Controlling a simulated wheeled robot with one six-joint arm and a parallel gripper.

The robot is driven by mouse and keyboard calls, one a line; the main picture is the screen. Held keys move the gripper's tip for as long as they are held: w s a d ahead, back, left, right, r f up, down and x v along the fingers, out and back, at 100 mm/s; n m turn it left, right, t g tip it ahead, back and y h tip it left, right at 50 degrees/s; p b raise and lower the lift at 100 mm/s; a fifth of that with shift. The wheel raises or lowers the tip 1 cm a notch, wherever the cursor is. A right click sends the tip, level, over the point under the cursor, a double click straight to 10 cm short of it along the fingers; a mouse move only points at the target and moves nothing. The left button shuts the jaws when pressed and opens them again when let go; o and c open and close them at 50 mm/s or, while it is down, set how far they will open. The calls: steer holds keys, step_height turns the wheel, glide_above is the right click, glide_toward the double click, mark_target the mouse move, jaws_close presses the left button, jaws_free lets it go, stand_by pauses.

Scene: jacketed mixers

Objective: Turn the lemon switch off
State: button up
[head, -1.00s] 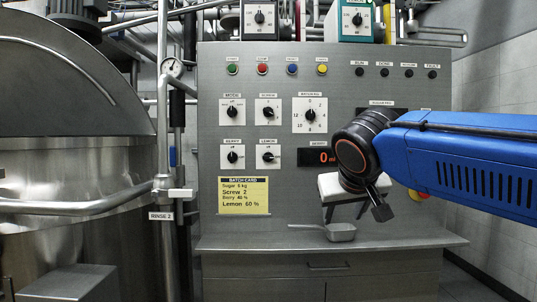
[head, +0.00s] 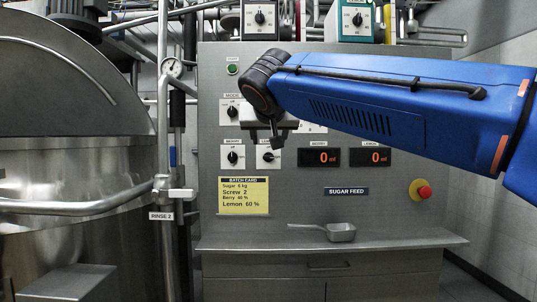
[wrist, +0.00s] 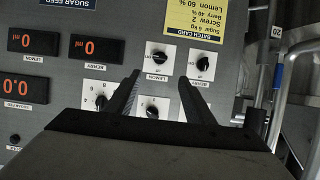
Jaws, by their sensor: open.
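The lemon switch (head: 268,157) is a black knob on a white plate at the lower left of the grey panel. In the head view my gripper partly covers its plate. In the wrist view, which is upside down, the lemon switch (wrist: 158,57) shows just beyond and between the fingertips. Its exact pointer angle is too small to tell. My gripper (head: 264,140) is in front of the panel, just above the lemon switch in the head view. Its fingers (wrist: 158,79) are apart with nothing between them. Contact with the knob cannot be seen.
The berry switch (head: 233,157) is close beside the lemon switch; it also shows in the wrist view (wrist: 206,62). The batch card (head: 243,196) is below. The lemon display (head: 370,157) reads 0. A scoop (head: 340,232) lies on the shelf. A red stop button (head: 424,192) is at right.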

mark_target(268, 156)
steer(key=x, duration=1.3)
steer(key=c, duration=1)
